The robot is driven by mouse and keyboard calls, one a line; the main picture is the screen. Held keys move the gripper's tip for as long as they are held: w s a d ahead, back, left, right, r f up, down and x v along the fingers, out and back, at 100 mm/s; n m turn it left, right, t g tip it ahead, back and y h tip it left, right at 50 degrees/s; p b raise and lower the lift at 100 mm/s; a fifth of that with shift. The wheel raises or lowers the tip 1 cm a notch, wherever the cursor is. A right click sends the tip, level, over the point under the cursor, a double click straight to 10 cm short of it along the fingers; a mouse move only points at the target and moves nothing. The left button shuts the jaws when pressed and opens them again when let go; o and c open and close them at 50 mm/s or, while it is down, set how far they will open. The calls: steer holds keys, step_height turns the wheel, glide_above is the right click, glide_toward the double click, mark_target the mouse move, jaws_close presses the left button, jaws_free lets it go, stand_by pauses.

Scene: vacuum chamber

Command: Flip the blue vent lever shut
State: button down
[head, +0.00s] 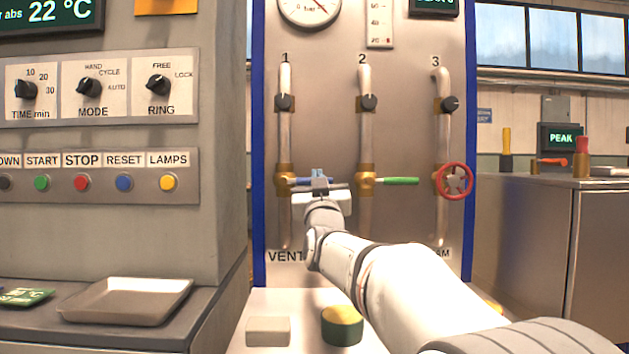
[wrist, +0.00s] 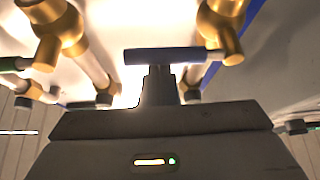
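The blue vent lever (head: 294,181) sticks out level to the right from the brass valve (head: 285,170) on pipe 1, above the VENT label (head: 284,257). My gripper (head: 319,182) is at the lever, partly covering its middle. In the wrist view the blue lever (wrist: 140,56) lies crosswise at the tip of my narrow finger shape (wrist: 159,78), with its brass valve (wrist: 228,45) at the right. The fingers look close together at the lever. I cannot tell whether they are clamped on it or only touching it.
Pipe 3 has a red handwheel (head: 455,181). A tray (head: 128,300) lies on the left counter.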

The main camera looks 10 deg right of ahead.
steer(key=shift+d, duration=0.1)
step_height(320, 180, up, 5)
steer(key=p, duration=0.3)
steer(key=v, duration=1.1)
steer(key=shift+a+f, duration=0.25)
steer(key=shift+f, duration=0.1)
steer(key=shift+w, duration=0.1)
